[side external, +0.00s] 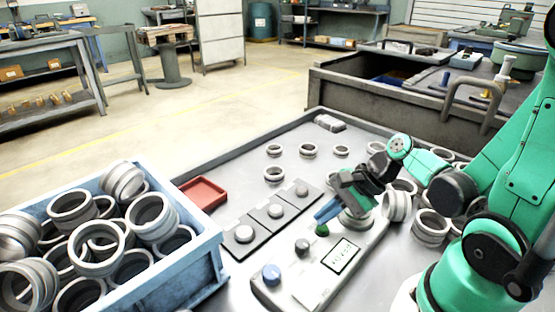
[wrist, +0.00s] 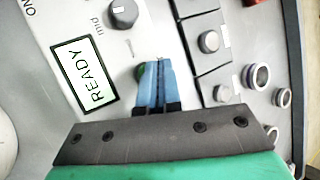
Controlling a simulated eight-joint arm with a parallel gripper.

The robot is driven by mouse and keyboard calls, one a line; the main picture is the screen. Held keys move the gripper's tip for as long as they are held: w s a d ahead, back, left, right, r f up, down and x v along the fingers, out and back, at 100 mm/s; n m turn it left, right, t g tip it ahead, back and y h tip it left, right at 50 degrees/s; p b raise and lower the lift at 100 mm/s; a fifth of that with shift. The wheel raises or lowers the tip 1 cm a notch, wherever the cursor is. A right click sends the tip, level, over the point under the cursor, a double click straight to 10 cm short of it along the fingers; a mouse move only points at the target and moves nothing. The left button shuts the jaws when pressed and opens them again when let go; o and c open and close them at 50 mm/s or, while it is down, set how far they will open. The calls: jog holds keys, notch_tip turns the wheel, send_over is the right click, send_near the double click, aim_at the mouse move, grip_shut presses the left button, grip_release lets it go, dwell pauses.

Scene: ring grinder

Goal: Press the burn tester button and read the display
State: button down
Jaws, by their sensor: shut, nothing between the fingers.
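The burn tester is a pale grey panel (side external: 312,283) on the bench. Its display (wrist: 85,75) reads READY in the wrist view; it also shows in the side view (side external: 342,256). A green button (side external: 322,231) sits near the display. In the wrist view the button (wrist: 141,71) is mostly hidden by the fingers. My gripper (side external: 325,217) has blue fingers, shut and empty, with the tips right at the button. I cannot tell whether they touch it. In the wrist view the gripper (wrist: 155,66) points up the picture beside the display. A dark knob (wrist: 123,13) lies beyond it.
A blue crate (side external: 205,262) full of metal rings stands at the left. A red tray (side external: 203,192) and dark plates with round pieces (side external: 243,235) lie beside the tester. Loose rings (side external: 274,174) stand on the bench behind and right of my gripper.

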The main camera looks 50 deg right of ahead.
aim_at(325, 226)
jog(key=shift+r, duration=0.15)
jog(key=shift+r, duration=0.3)
dwell(0.4)
jog(key=shift+r, duration=2.5)
